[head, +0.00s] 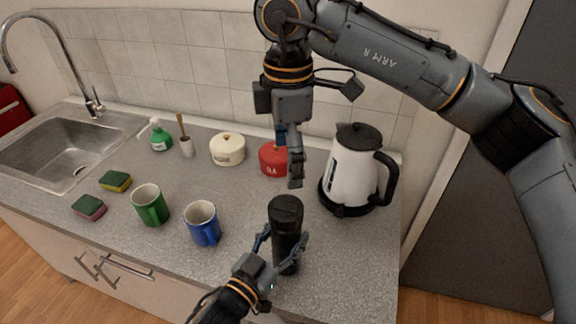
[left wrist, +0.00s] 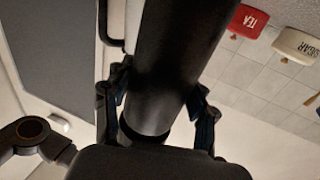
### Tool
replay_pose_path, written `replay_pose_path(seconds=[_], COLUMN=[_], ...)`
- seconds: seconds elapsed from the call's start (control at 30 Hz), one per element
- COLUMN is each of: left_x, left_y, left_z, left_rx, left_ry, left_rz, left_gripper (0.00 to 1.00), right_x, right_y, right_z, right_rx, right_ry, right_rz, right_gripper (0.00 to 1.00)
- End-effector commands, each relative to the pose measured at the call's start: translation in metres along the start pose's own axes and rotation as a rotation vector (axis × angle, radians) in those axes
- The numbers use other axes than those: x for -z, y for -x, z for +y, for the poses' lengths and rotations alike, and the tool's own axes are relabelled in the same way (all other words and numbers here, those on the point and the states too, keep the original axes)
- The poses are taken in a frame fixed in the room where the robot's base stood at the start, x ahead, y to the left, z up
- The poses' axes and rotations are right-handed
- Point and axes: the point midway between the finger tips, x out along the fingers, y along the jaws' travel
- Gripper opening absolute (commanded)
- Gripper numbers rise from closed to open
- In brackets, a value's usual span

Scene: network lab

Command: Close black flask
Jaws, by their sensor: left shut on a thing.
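The black flask (head: 287,228) stands upright near the counter's front edge, with a dark cap-like top (head: 286,204); I cannot tell whether it is fully closed. My left gripper (head: 283,252) has its fingers on both sides of the flask's lower body and is shut on it. In the left wrist view the flask (left wrist: 180,60) fills the space between the left fingers (left wrist: 158,110). My right gripper (head: 293,180) points down above and behind the flask top, apart from it. Its fingers overlap in the view, so its opening is unclear.
A white kettle (head: 350,175) stands close on the right. A red tea tin (head: 270,162) and cream sugar tin (head: 228,150) are behind. A blue mug (head: 204,226) and green mug (head: 148,206) stand left. The sink (head: 70,150) is far left.

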Motion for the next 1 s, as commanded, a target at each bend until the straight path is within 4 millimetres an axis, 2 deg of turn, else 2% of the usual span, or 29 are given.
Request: replay_pose_path(seconds=[0.2,0.23,0.33,0.77,0.87,1.0], left_x=[-0.001,-0.001,-0.001,-0.001,-0.001,-0.002], left_y=[0.000,0.000,0.000,0.005,0.018,0.048], left_z=[0.000,0.000,0.000,0.000,0.000,0.000], left_rx=[0.000,0.000,0.000,0.000,0.000,0.000], left_ry=[0.000,0.000,0.000,0.000,0.001,0.001], left_rz=[-0.002,-0.002,-0.002,-0.001,-0.003,-0.005], left_gripper=[0.00,0.61,0.81,0.83,0.83,0.83], right_x=[0.000,0.000,0.000,0.000,0.000,0.000], right_y=[0.000,0.000,0.000,0.000,0.000,0.000], right_z=[0.000,0.000,0.000,0.000,0.000,0.000], right_rx=[0.000,0.000,0.000,0.000,0.000,0.000], right_ry=[0.000,0.000,0.000,0.000,0.000,0.000], right_rz=[0.000,0.000,0.000,0.000,0.000,0.000], right_gripper=[0.89,0.89,0.89,0.89,0.89,0.89])
